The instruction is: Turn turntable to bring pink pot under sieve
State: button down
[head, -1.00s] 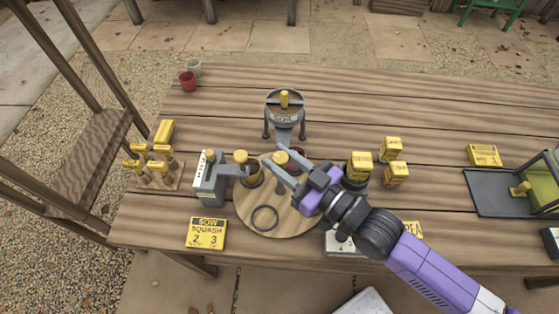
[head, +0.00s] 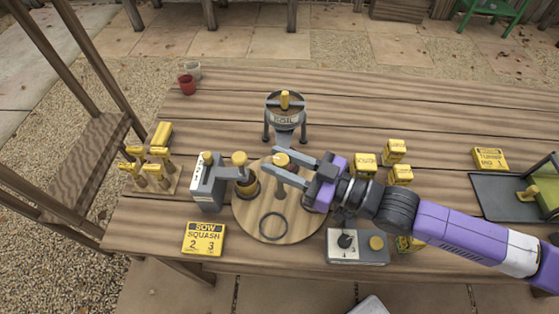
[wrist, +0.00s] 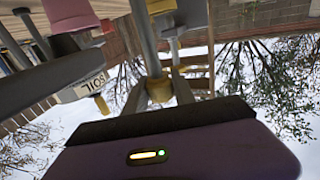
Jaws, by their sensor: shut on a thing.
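The round wooden turntable (head: 300,226) lies on the table and has a dark ring (head: 273,227) at its front. My gripper (head: 284,165) is shut on its yellow-topped grey post (head: 281,159); the wrist view shows this post (wrist: 148,45) between the fingers. The sieve (head: 285,120), marked SOIL, stands on legs behind the turntable. The pink pot (wrist: 68,12) shows in part in the upside-down wrist view, close to the sieve (wrist: 80,88). In the head view it is hidden behind the gripper and post. I cannot tell whether it is exactly beneath the sieve's outlet.
A grey dispenser (head: 207,185) reaches over a dark pot (head: 247,188) at the turntable's left. A grey dial box (head: 357,247) is at front right. A SOW SQUASH sign (head: 204,238) lies at front left. Yellow blocks (head: 395,152) stand to the right.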

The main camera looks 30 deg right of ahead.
jog(key=shift+f, duration=0.1)
dwell(0.3)
jog(key=c, duration=1)
grip_release()
jog(key=shift+s, duration=0.1)
jog(key=shift+c, duration=0.2)
jog(key=shift+r, duration=0.2)
notch_tip(320, 180, up, 20)
jog(key=p, duration=0.2)
jog(key=shift+f, duration=0.15)
